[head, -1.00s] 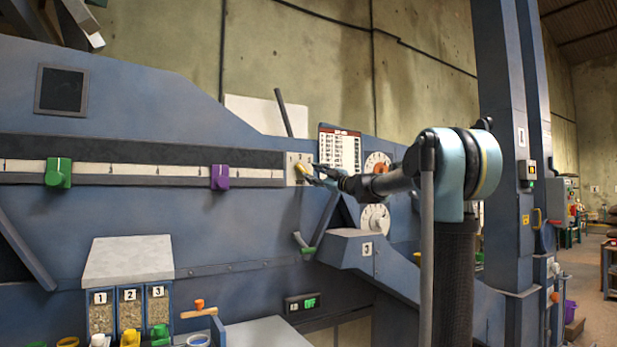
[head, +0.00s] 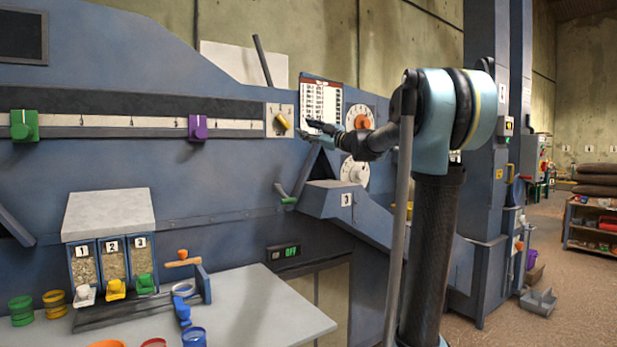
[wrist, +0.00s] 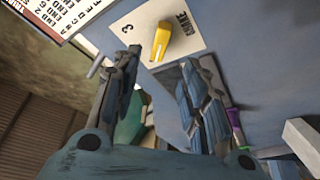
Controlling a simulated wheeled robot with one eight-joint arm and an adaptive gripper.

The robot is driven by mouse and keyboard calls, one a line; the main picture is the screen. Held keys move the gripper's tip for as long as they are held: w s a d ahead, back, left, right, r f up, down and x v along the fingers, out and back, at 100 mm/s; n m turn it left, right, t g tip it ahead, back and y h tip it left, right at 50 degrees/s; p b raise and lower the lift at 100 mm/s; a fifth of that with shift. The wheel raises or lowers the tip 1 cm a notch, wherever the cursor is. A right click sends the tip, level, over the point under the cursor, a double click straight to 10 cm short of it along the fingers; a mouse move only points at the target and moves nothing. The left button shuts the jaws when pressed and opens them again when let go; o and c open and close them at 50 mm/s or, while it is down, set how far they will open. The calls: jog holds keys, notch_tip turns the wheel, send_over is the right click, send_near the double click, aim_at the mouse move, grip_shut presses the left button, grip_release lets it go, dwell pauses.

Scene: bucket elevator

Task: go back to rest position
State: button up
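My gripper (head: 322,127) is in front of the blue machine panel, just right of a yellow knob (head: 283,121) on a pale plate (head: 279,120). In the wrist view my gripper (wrist: 160,65) has its two fingers spread apart with nothing between them. The yellow knob (wrist: 160,41) shows beyond the fingertips on its plate (wrist: 185,28), apart from them. My arm reaches to the panel from the column at the right.
A chart (head: 321,100) and orange and white dials (head: 361,121) are behind my arm. Green (head: 25,126) and purple (head: 198,127) sliders are to the left. A grey table (head: 262,308) with bins and cups stands below. Open floor lies at the right.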

jog(key=s+d+f+m+t+h, duration=0.1)
jog(key=d+f+m+t+h, duration=0.2)
jog(key=d+m+t+h, duration=0.35)
jog(key=s+d+f+m+g+h, duration=0.3)
jog(key=s+d+f+m+h, duration=0.25)
jog(key=d+f, duration=0.35)
jog(key=s+d+f+m+g+h, duration=0.2)
jog(key=s+d+f+m+h, duration=0.5)
jog(key=f, duration=0.5)
jog(key=s+a+f+g+y, duration=0.2)
jog(key=s+f+g, duration=1)
jog(key=s+f, duration=2)
jog(key=shift+s+a+g+y, duration=0.15)
jog(key=shift+a+g+y, duration=0.25)
jog(key=shift+y, duration=0.1)
jog(key=shift+c, duration=0.2)
jog(key=shift+c, duration=0.6)
